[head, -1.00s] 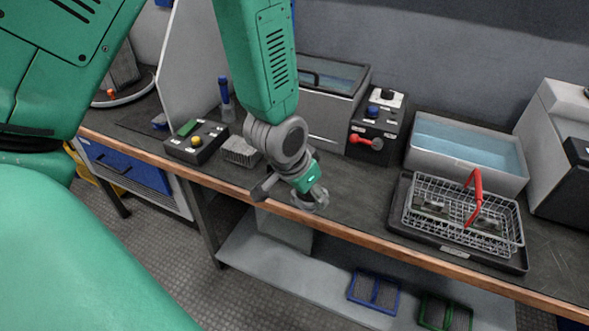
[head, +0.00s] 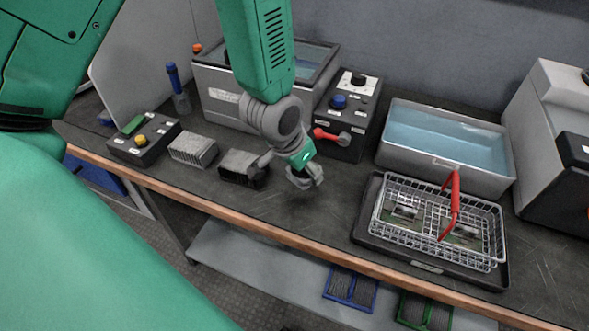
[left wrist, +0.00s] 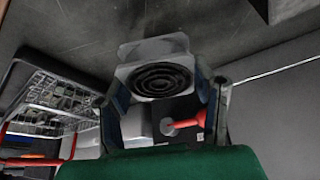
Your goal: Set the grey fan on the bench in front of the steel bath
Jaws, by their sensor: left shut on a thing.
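The grey fan (left wrist: 158,72) shows in the left wrist view as a pale square frame with dark concentric rings, between my two fingers. My left gripper (head: 305,179) is shut on it; in the head view the fingers mostly hide the fan. The gripper is over the bench (head: 290,215), behind its front edge. I cannot tell whether the fan touches the bench top. Two baths stand at the back: a grey metal one (head: 232,105) behind my left arm, and a wide one with blue liquid (head: 445,145) to the right. My right gripper is not in view.
A control box with a red lever (head: 345,115) stands behind the gripper. A pale finned block (head: 193,151) and a darker one (head: 238,170) lie left of it. A wire basket (head: 425,215) with a red handle sits on a dark tray at right. Bench between is clear.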

